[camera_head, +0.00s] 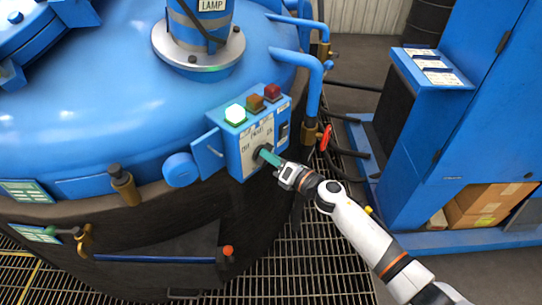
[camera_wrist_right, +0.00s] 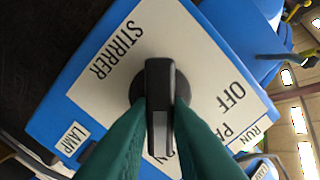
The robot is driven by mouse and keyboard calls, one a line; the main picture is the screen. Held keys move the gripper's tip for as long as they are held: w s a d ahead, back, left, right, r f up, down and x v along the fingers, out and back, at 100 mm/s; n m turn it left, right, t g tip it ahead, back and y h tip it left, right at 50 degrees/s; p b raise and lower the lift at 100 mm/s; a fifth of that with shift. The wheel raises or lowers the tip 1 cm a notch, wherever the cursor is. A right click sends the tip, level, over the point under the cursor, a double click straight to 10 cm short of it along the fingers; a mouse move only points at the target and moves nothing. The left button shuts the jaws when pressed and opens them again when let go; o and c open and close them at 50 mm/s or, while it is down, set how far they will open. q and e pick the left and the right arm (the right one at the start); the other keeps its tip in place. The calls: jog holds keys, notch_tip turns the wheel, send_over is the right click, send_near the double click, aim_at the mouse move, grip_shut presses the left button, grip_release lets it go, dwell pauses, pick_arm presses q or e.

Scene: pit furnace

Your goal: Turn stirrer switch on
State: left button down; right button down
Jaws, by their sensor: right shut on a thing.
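The plate is on the front of a blue control box (camera_head: 236,160) on the furnace's side in the head view. My right gripper (camera_head: 266,155) is at the front of this box. In the wrist view its green fingers (camera_wrist_right: 160,130) are shut on the knob, one on each side. The fingers hide part of the lettering below the knob. My left gripper is in neither view.
Green (camera_head: 235,114), orange (camera_head: 255,103) and red (camera_head: 272,92) lamps sit on top of the box. A blue pipe (camera_head: 314,85) and a red-handled valve (camera_head: 326,137) stand just right of it. A blue cabinet (camera_head: 480,130) is farther right, with open grating (camera_head: 325,240) below.

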dwell(0.3)
jog(key=c, duration=1.4)
grip_release()
jog(key=shift+o, duration=0.2)
jog(key=b+v, duration=0.1)
jog(key=v, duration=1.1)
